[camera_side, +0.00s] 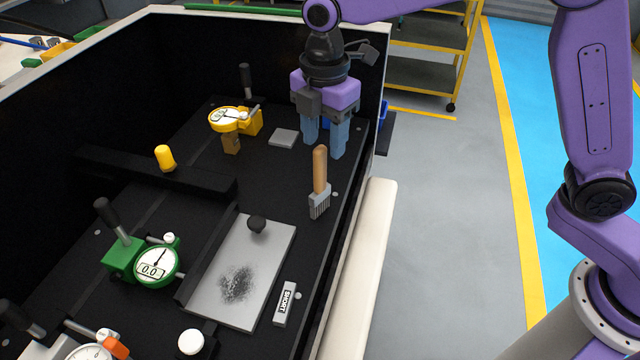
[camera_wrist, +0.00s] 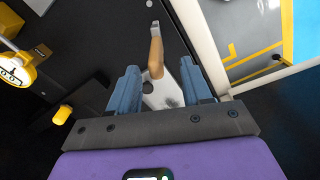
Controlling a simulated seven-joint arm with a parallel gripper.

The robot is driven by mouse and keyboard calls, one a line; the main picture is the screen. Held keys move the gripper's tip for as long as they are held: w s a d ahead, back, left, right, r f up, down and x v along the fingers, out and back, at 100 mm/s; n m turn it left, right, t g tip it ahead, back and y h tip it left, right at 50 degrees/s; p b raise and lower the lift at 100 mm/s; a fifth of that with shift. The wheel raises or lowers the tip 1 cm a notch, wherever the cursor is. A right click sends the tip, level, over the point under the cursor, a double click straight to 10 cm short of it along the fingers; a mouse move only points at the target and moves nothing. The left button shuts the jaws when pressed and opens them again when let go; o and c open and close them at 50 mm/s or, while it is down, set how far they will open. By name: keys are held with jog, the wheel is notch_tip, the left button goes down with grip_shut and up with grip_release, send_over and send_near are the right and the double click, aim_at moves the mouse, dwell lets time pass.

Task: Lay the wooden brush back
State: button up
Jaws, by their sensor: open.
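The wooden brush (camera_side: 320,172) has a tan handle and a grey bristled head. It appears to stand on its bristles with the handle up, on the black bench floor near the right edge. In the wrist view the brush handle (camera_wrist: 156,55) shows between the fingers, its grey head further up the picture. My gripper (camera_side: 324,149) has two blue fingers, spread apart and empty, just above and behind the handle top in the side view. My gripper also shows in the wrist view (camera_wrist: 160,72). Nothing visible shows the fingers touching the brush.
A grey plate (camera_side: 219,287) with a dark smudge and black knob lies in front of the brush. A "SHORT" block (camera_side: 285,303) is beside it. A yellow gauge (camera_side: 228,118), a green gauge (camera_side: 150,263) and a black bar (camera_side: 150,170) stand left. A low wall runs right.

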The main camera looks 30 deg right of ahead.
aim_at(320, 147)
jog(key=f, duration=0.5)
jog(key=shift+w+a, duration=0.2)
jog(key=shift+a, duration=0.05)
jog(key=shift+r, duration=0.1)
grip_shut()
